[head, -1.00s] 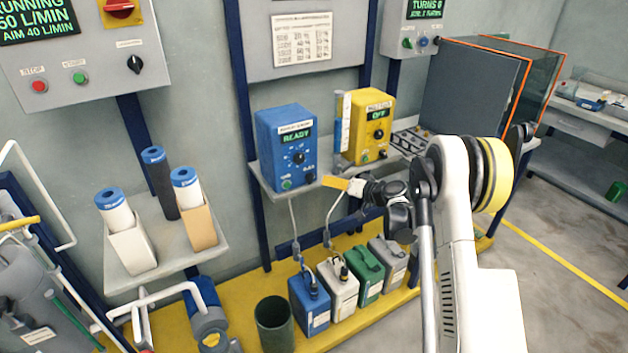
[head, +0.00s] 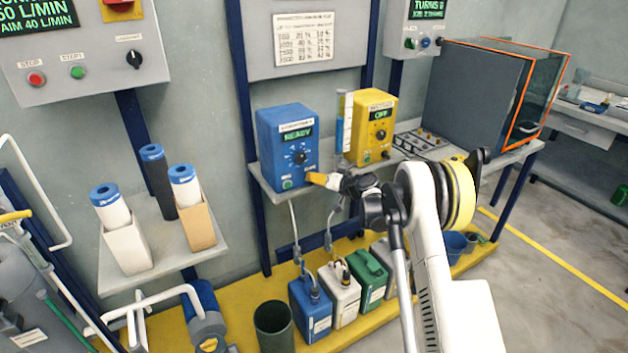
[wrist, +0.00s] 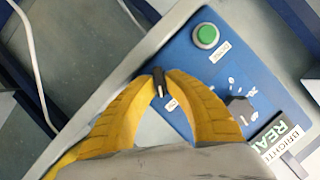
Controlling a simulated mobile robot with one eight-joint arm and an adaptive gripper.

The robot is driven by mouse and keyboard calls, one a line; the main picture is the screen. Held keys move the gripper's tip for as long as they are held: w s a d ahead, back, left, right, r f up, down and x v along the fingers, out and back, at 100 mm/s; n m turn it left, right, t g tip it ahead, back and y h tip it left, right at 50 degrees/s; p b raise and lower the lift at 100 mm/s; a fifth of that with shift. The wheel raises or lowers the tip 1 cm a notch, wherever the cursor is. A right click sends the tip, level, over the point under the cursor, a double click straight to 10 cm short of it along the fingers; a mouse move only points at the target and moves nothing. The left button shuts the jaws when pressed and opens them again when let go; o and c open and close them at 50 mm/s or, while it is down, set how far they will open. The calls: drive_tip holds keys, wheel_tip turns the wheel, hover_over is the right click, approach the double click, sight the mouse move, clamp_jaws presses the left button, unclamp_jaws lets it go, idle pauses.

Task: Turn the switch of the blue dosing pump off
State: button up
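The blue dosing pump (head: 287,150) stands on the grey shelf, its display lit and reading READY. It has a black dial in the middle and a green button at the lower left. My gripper (head: 310,177) is at the lower right corner of the pump's front and hides the switch in the head view. In the wrist view, the small black switch (wrist: 158,84) with a pale mark sits between the yellow fingertips of my gripper (wrist: 160,76). The tips appear closed against its sides.
A yellow pump (head: 370,125) reading OFF stands to the right, with a clear and blue column (head: 344,120) between the pumps. Hoses run below to several canisters (head: 312,312) on the yellow plinth. The shelf edge (head: 268,186) lies just under the pump.

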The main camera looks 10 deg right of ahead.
clamp_jaws()
drive_tip(key=shift+n, duration=0.3)
drive_tip(key=shift+a+r+n+h+p, duration=0.1)
drive_tip(key=shift+n+h+p, duration=0.25)
drive_tip(key=shift+n+h, duration=0.35)
drive_tip(key=shift+a+n+h, duration=0.15)
drive_tip(key=shift+n+h, duration=0.65)
drive_tip(key=shift+n, duration=0.4)
drive_tip(key=n+t+h, duration=0.1)
drive_tip(key=n+h, duration=0.1)
drive_tip(key=n, duration=0.1)
drive_tip(key=shift+s, duration=0.1)
drive_tip(key=shift+a+n+t+h+b, duration=0.1)
drive_tip(key=shift+n+t+h+b, duration=0.35)
drive_tip(key=shift+n, duration=0.55)
drive_tip(key=shift+h, duration=0.25)
